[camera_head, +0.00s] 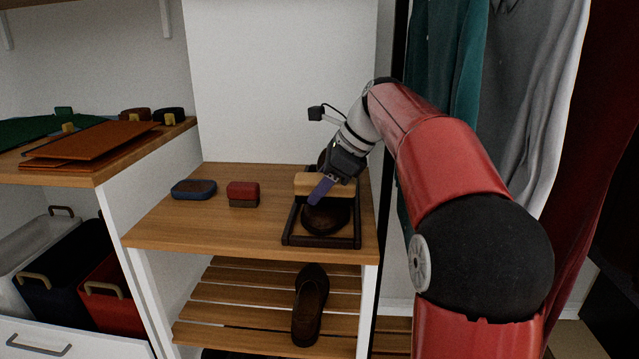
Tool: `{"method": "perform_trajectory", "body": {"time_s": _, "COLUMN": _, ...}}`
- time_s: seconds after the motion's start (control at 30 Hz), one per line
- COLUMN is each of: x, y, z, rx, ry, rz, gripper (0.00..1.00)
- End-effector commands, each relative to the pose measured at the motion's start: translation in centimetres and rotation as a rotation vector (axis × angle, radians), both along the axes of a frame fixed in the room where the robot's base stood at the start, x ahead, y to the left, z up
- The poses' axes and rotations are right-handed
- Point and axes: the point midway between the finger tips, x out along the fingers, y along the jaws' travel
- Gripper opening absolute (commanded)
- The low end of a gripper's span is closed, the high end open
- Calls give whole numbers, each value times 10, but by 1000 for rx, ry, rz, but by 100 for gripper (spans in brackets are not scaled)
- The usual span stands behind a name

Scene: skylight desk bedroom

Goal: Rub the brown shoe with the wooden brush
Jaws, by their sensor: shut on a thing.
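A dark brown shoe (325,218) lies in a dark-framed tray (321,242) at the right of the wooden shelf top, its rounded end toward me. My gripper (320,189) reaches down from the upper right, its purple finger in front of the brush. It is shut on the light tan wooden brush (306,181), which lies crosswise over the middle of the shoe. The brush and gripper hide that part of the shoe. I cannot tell whether the brush's underside touches the shoe.
Another brown shoe (309,305) rests on the slatted rack below. Hanging clothes (520,95) are close on the right. The shelf's left front is clear.

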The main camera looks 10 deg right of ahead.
Motion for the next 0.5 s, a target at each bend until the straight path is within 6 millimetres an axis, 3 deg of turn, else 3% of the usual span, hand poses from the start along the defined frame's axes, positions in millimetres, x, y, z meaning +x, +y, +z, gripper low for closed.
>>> {"method": "perform_trajectory", "body": {"time_s": 0.17, "x": 0, "y": -1, "z": 3, "rx": -2, "ry": 5, "rz": -4, "gripper": 22}}
{"method": "perform_trajectory", "body": {"time_s": 0.5, "x": -3, "y": 0, "z": 34, "rx": -1, "ry": 2, "rz": -1, "gripper": 22}}
